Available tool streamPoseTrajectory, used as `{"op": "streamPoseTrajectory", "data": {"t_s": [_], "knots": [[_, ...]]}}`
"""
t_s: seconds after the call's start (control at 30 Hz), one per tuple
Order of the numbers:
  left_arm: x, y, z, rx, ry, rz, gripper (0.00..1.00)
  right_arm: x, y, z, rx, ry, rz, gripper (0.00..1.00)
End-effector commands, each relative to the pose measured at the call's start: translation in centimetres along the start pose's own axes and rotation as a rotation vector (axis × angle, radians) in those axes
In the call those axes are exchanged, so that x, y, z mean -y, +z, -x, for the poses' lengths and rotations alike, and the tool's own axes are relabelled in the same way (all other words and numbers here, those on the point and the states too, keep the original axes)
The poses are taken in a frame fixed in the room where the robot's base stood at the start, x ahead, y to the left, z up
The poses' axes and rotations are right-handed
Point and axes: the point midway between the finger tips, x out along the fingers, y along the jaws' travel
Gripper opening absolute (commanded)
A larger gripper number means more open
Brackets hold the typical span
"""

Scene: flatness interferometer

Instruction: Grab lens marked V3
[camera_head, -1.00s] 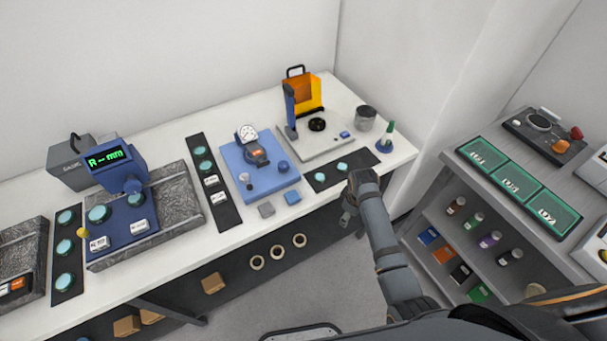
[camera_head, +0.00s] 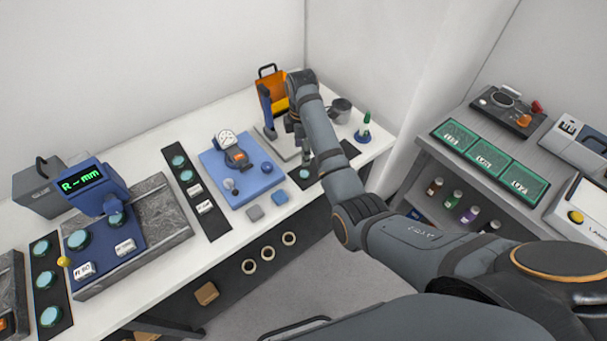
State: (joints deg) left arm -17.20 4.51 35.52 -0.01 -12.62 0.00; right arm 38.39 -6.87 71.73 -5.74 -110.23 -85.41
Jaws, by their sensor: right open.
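Several teal lenses lie on dark strips on the white bench; any marking on them is too small to read, so I cannot tell which is V3. One lens (camera_head: 304,174) lies on the short dark mat (camera_head: 314,185) at the bench's front right. My right gripper (camera_head: 306,158) points down just above that mat, open, partly hidden by its own arm. My arm covers part of the mat. Other lenses lie on the middle strip (camera_head: 212,222), such as one lens (camera_head: 186,175), and on the left strip, such as another lens (camera_head: 44,281). My left gripper is out of view.
A blue gauge stand (camera_head: 262,193), an orange-shielded instrument (camera_head: 268,88), a metal cup (camera_head: 341,107) and a green-tipped bottle (camera_head: 364,129) are near my right arm. A blue display instrument (camera_head: 96,190) stands at left. Green trays (camera_head: 492,158) sit on the right shelf unit.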

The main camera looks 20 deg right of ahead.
Motion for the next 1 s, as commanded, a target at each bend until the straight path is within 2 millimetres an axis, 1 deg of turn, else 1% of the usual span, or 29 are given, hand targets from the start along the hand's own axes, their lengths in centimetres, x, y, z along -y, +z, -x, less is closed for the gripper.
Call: {"op": "streamPoseTrajectory", "data": {"t_s": [0.1, 0.2, 0.3, 0.47, 0.57, 0.63, 0.73, 0.83, 1.0], "knots": [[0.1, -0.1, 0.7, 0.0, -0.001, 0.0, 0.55, 0.2, 0.1, -2.1, 0.001, -0.006, -0.001, 0.63], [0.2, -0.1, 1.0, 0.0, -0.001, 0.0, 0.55, 0.1, 0.1, -3.6, 0.001, -0.003, -0.002, 0.63], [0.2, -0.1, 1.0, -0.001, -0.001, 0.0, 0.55, 0.1, 0.1, -4.5, 0.0, -0.001, -0.003, 0.63], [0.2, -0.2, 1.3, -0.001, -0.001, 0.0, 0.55, 0.1, 0.1, -5.0, 0.0, -0.003, -0.004, 0.63], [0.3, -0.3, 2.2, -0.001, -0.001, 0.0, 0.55, 0.3, 0.4, -6.4, 0.001, -0.006, -0.004, 0.63], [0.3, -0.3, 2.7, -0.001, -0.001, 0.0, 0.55, 0.3, 0.5, -7.7, 0.001, -0.005, -0.005, 0.63], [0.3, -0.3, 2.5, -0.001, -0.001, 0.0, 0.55, 0.2, 0.5, -9.3, 0.0, -0.003, -0.005, 0.63], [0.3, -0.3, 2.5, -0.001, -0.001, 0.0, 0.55, 0.2, 0.5, -9.9, 0.0, -0.001, -0.005, 0.63], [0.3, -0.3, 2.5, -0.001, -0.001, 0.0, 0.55, 0.2, 0.4, -10.0, 0.0, 0.0, -0.005, 0.63]]}}
